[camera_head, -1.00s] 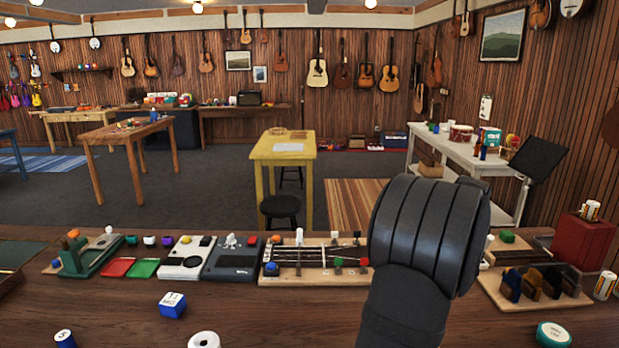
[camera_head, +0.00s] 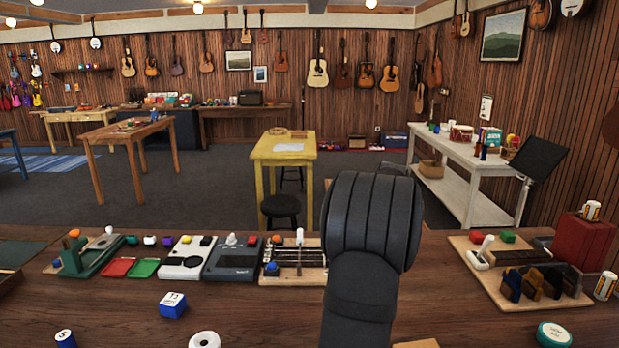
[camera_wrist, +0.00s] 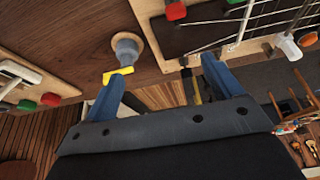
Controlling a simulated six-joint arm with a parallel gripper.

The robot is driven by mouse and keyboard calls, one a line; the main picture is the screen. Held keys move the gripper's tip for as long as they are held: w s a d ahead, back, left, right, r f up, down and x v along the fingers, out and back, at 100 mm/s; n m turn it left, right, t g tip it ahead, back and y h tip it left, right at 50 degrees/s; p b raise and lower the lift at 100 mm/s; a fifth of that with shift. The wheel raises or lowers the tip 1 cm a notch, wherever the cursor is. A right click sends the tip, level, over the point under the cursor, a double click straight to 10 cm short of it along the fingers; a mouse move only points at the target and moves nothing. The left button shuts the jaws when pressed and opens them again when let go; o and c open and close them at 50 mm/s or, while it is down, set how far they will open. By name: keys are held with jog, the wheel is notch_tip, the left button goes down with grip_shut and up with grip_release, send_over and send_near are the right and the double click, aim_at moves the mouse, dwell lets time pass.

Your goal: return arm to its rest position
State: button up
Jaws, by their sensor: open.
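My gripper (camera_wrist: 160,70) shows in the wrist view as two blue fingers, wide apart with nothing held between them. A grey-blue knob on a round tan base (camera_wrist: 126,52) lies just beyond the left finger, and a small yellow piece (camera_wrist: 117,75) shows by that fingertip; whether they touch I cannot tell. In the head view my dark arm rises over the right of middle of the workbench (camera_head: 240,315) and hides the gripper and the right end of the stringed board (camera_head: 285,277).
A grey device (camera_head: 233,259), a white device (camera_head: 186,258) and a green tool (camera_head: 85,258) stand left on the bench. A board with a white lever (camera_head: 500,295) is at right, near a red box (camera_head: 583,242). A blue block (camera_head: 172,305) and white ring (camera_head: 204,340) lie in front.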

jog(key=w+a+n, duration=0.1)
jog(key=w+a, duration=0.2)
jog(key=a, duration=0.6)
jog(key=shift+a+n+y, duration=0.2)
jog(key=shift+n+y, duration=0.1)
jog(key=shift+n, duration=0.1)
